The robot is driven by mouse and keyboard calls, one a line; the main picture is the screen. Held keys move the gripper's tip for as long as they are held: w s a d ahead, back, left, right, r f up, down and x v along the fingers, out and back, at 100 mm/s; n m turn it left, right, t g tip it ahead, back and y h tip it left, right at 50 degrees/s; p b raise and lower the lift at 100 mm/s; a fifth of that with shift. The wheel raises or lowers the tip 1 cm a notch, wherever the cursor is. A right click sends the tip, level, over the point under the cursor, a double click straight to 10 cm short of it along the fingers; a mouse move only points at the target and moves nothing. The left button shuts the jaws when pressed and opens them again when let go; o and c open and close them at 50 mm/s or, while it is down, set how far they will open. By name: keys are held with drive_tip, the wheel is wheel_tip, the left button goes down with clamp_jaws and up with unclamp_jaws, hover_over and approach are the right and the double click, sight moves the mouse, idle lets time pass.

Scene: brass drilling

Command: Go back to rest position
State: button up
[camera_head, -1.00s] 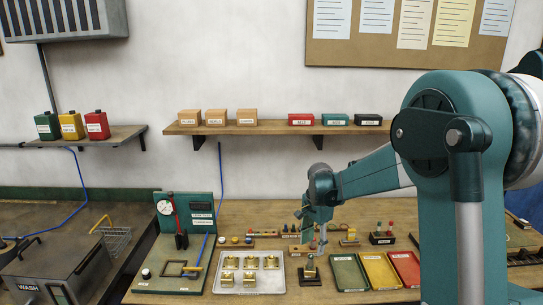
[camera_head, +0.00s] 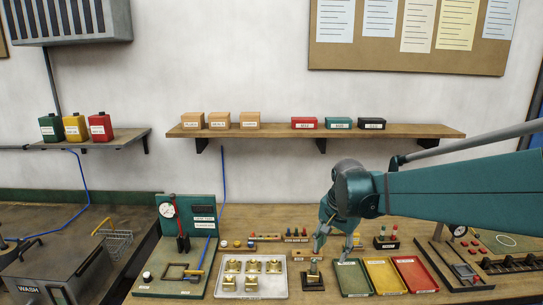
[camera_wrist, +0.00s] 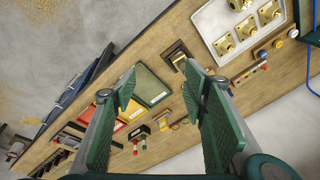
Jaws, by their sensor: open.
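My gripper (camera_head: 334,246) hangs above the workbench, just behind the green tray, in the head view. In the wrist view my gripper (camera_wrist: 165,105) has its two green fingers apart, with nothing between them. A small dark fixture (camera_head: 313,281) stands on the bench to the lower left of my gripper; it also shows in the wrist view (camera_wrist: 178,55). A white tray (camera_head: 283,292) with several brass parts lies left of the fixture.
Green (camera_head: 352,279), yellow (camera_head: 385,278) and red (camera_head: 415,275) trays lie below and right of my gripper. A green gauge stand (camera_head: 190,215) is on the left. A wall shelf (camera_head: 280,131) carrying boxes runs behind. Small pegged blocks (camera_head: 386,241) stand at the bench back.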

drive_tip(key=s+d+f+n+t+b, duration=0.1)
drive_tip(key=s+n, duration=0.3)
drive_tip(key=s, duration=1)
drive_tip(key=s+d+f+n+t+b, duration=0.1)
drive_tip(key=s+n+t+b, duration=0.1)
drive_tip(key=s, duration=1.2)
drive_tip(key=shift+d+n+t+b, duration=0.3)
drive_tip(key=shift+n+t, duration=0.6)
drive_tip(key=shift+n, duration=0.2)
drive_tip(key=shift+o, duration=0.6)
